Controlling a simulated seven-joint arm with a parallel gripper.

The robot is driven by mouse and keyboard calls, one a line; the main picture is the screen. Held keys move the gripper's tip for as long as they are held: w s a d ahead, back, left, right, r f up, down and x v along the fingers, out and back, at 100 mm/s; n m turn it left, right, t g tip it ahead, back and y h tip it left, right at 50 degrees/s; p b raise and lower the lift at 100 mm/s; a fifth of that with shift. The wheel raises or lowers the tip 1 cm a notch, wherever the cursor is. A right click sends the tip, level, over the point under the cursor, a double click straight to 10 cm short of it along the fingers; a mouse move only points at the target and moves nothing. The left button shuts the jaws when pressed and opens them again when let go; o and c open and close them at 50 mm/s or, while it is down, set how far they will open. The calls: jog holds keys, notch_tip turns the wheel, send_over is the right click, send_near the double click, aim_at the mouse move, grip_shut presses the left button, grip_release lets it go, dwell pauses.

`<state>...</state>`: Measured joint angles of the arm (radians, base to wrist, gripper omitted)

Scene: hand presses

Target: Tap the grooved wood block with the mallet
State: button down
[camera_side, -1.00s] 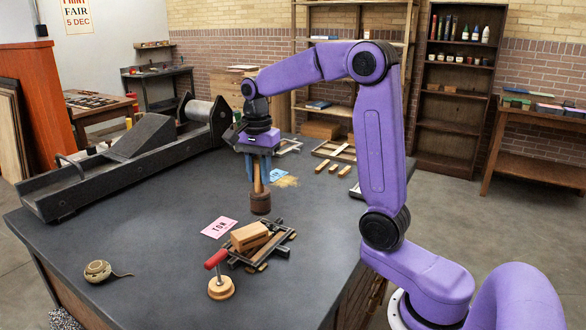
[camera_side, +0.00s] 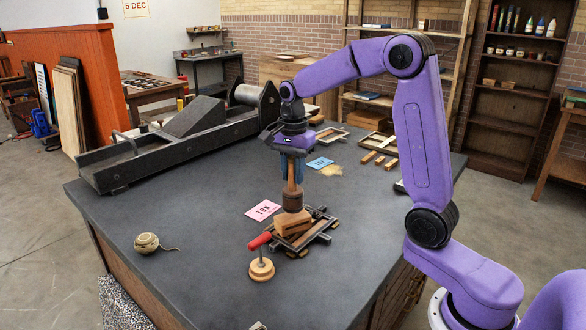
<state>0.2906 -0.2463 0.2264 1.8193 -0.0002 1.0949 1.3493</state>
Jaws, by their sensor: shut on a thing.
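The mallet has a round dark brown wooden head (camera_side: 292,201) and a lighter handle. My gripper (camera_side: 292,176) is shut on the mallet's handle, with the head hanging straight down. The tan grooved wood block (camera_side: 290,224) sits on the dark metal frame (camera_side: 321,228) on the table. The mallet head is directly over the block in this view, at or just above its top; I cannot tell if they touch. The groove is not clear at this size.
A red-handled tool with a round wooden base (camera_side: 262,268) stands close in front of the block. A pink card (camera_side: 263,210) lies to the left and a blue card (camera_side: 320,163) behind. A ball of twine (camera_side: 147,243) is at the left. The long dark press (camera_side: 190,130) lines the back left.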

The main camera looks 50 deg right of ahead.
aim_at(286, 191)
dwell(0.3)
jog(key=shift+f, duration=1.4)
jog(key=shift+r, duration=1.55)
jog(key=shift+a, duration=0.1)
jog(key=shift+w+a+f, duration=0.15)
jog(key=shift+w+a, duration=0.05)
jog(key=shift+a, duration=0.25)
jog(key=shift+w+a+f, duration=0.1)
jog(key=shift+w+a, duration=0.1)
jog(key=shift+a, duration=0.2)
jog(key=shift+f, duration=0.1)
jog(key=shift+f, duration=1.2)
jog(key=shift+r, duration=1.6)
